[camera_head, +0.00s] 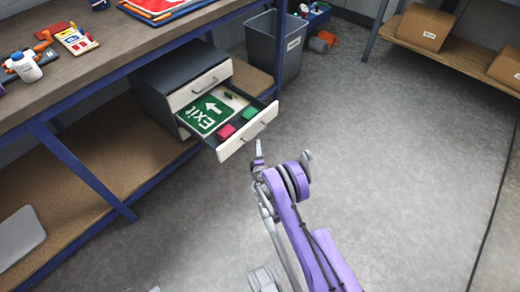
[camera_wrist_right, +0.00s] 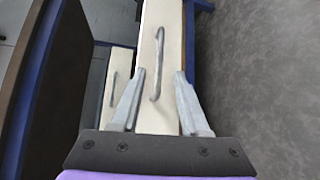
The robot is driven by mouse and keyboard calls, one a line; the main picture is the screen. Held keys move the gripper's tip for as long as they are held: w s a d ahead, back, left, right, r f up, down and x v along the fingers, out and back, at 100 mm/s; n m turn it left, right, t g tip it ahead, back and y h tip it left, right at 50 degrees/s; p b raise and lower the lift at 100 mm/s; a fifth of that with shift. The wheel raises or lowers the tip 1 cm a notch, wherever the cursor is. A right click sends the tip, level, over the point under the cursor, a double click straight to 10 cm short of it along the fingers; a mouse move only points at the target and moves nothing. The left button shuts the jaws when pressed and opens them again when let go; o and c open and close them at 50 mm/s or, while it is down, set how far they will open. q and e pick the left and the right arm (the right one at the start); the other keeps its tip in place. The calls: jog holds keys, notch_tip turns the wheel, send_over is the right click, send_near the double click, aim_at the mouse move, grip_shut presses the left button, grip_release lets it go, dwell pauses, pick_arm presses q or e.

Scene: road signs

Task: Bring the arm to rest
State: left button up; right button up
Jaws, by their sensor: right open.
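My right gripper (camera_head: 258,148) is at the end of the purple arm, just in front of the open drawer of a small dark cabinet. In the right wrist view, its two grey fingers (camera_wrist_right: 160,80) are apart. The drawer's bar handle (camera_wrist_right: 157,62) shows between them in the picture, and I cannot tell whether they touch it. The pulled-out drawer (camera_head: 247,134) has a cream front and holds a green EXIT sign (camera_head: 205,113), a pink block (camera_head: 227,131) and a green block (camera_head: 250,112). My left gripper is not in view.
The cabinet (camera_head: 158,97) stands on the lower shelf of a blue-framed workbench (camera_head: 110,57). A grey bin (camera_head: 273,48) stands behind the drawer. Cardboard boxes (camera_head: 424,28) sit on a shelf at top right. The grey floor (camera_head: 400,150) on the right is clear.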

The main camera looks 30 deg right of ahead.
jog(key=shift+r, duration=0.1)
jog(key=s+a+r+m+g, duration=0.1)
jog(key=s+r+m+g, duration=0.3)
jog(key=r, duration=0.7)
jog(key=s+a+r+m+g, duration=0.1)
jog(key=s+r+m, duration=0.4)
jog(key=r, duration=0.6)
jog(key=s+a+r+m+g+y, duration=0.1)
jog(key=s+a+m+g+y, duration=0.3)
jog(key=s, duration=0.6)
jog(key=s+a+y, duration=0.1)
jog(key=s+a, duration=0.5)
jog(key=s, duration=0.5)
jog(key=s+a+r+m+g+y, duration=0.1)
jog(key=s+a+y, duration=0.2)
jog(key=s+a, duration=0.5)
pick_arm(q)
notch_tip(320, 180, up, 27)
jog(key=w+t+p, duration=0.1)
jog(key=p, duration=2.2)
jog(key=shift+p, duration=0.3)
pick_arm(e)
notch_tip(320, 180, up, 27)
jog(key=d, duration=0.2)
jog(key=shift+s+d+t+h, duration=0.3)
jog(key=shift+s+d+t, duration=0.05)
jog(key=shift+s+t, duration=0.05)
